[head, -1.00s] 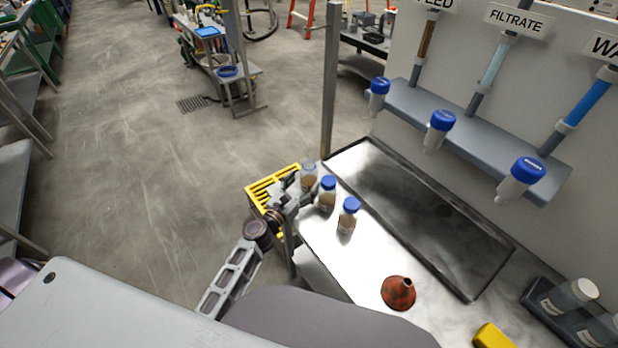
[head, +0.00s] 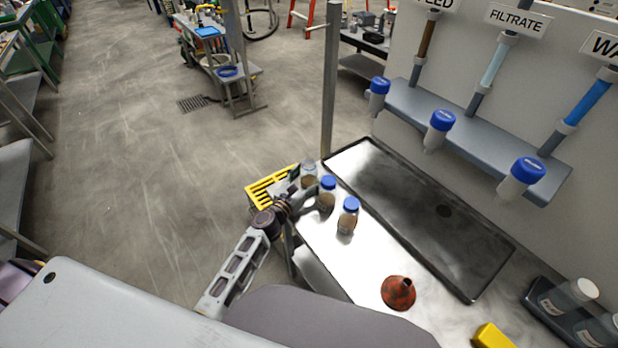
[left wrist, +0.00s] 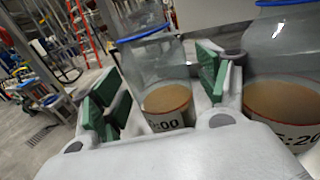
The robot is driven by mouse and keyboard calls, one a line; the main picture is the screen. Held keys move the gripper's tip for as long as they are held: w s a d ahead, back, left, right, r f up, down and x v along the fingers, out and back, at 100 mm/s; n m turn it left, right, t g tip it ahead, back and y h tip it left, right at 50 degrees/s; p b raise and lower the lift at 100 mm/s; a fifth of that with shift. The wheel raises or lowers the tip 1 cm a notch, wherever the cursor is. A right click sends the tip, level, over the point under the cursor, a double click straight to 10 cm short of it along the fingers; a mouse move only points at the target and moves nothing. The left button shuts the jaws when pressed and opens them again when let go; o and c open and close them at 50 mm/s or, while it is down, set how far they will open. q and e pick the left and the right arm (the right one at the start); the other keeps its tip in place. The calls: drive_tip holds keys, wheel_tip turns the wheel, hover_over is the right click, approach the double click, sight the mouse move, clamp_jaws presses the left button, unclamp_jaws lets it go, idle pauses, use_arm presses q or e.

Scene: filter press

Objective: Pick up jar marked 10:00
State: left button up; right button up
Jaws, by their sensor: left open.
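Three clear jars with brown contents stand near the left end of the steel table. The far jar (head: 309,173) appears to be the one between my left gripper's fingers. In the left wrist view this jar (left wrist: 163,90) has a blue rim and a label ending in ":00"; the leading digits are unclear. My left gripper (head: 303,188) is open. Its green pads (left wrist: 155,92) are on either side of the jar, with gaps showing. The middle jar (head: 328,192), blue-capped, appears close to the right finger; its label (left wrist: 295,137) ends in "20". The near jar (head: 348,217) is also blue-capped. My right gripper is out of view.
A red-brown funnel (head: 398,293) and a yellow object (head: 493,337) are on the table. A yellow rack (head: 268,186) hangs beyond the table's left end. Blue-capped sample ports (head: 441,122) line the wall.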

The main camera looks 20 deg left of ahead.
sight(308, 161)
use_arm(q)
drive_tip(key=c, duration=1.2)
drive_tip(key=shift+o, duration=0.2)
drive_tip(key=shift+r, duration=0.35)
drive_tip(key=shift+r+p, duration=0.6)
drive_tip(key=shift+r, duration=0.15)
drive_tip(key=shift+r+p, duration=1.7)
drive_tip(key=shift+r, duration=0.85)
drive_tip(key=shift+r+p, duration=0.85)
drive_tip(key=shift+r, duration=0.3)
drive_tip(key=shift+r, duration=0.2)
